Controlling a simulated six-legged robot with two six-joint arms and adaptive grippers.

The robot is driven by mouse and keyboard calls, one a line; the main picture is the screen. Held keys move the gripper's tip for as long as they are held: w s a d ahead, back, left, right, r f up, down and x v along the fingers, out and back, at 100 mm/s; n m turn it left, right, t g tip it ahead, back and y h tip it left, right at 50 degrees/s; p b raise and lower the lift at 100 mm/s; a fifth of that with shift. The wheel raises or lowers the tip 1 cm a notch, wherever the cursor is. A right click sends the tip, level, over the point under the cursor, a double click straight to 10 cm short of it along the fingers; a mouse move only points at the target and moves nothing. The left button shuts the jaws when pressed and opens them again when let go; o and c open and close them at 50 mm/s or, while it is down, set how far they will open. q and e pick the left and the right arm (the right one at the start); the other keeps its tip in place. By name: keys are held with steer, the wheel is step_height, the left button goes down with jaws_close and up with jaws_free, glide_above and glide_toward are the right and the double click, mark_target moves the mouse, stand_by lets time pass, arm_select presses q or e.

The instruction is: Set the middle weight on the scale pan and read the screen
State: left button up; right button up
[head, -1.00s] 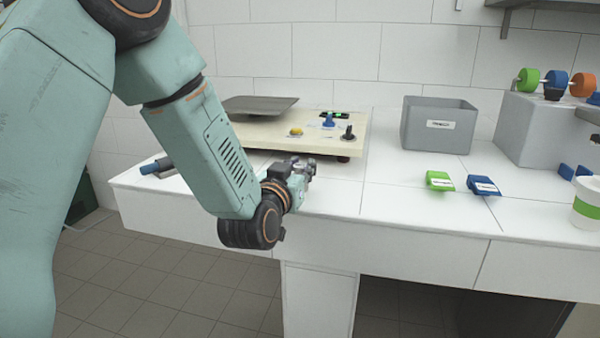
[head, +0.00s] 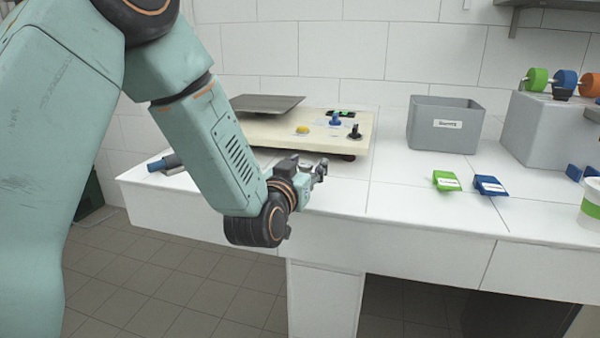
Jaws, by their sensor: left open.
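The scale (head: 290,133) has a cream body and a flat grey pan (head: 263,103) at its left, which looks empty. A small dark screen (head: 341,113) with a green glow is at its back right; its reading is too small to make out. I cannot tell which thing is the middle weight. My left gripper (head: 321,170) is open and empty, in front of the scale above the counter. My right gripper is out of view.
A grey labelled bin (head: 445,125) stands right of the scale. Green (head: 446,181) and blue (head: 488,185) labelled pieces lie before it. Green, blue and orange discs (head: 564,82) sit above a grey block (head: 545,130). A white cup (head: 590,208) stands at the right edge.

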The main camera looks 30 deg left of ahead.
arm_select(q)
steer(key=s+d+p, duration=0.1)
steer(key=s+p, duration=0.6)
steer(key=s, duration=0.5)
steer(key=shift+d+r, duration=0.2)
steer(key=shift+d, duration=0.2)
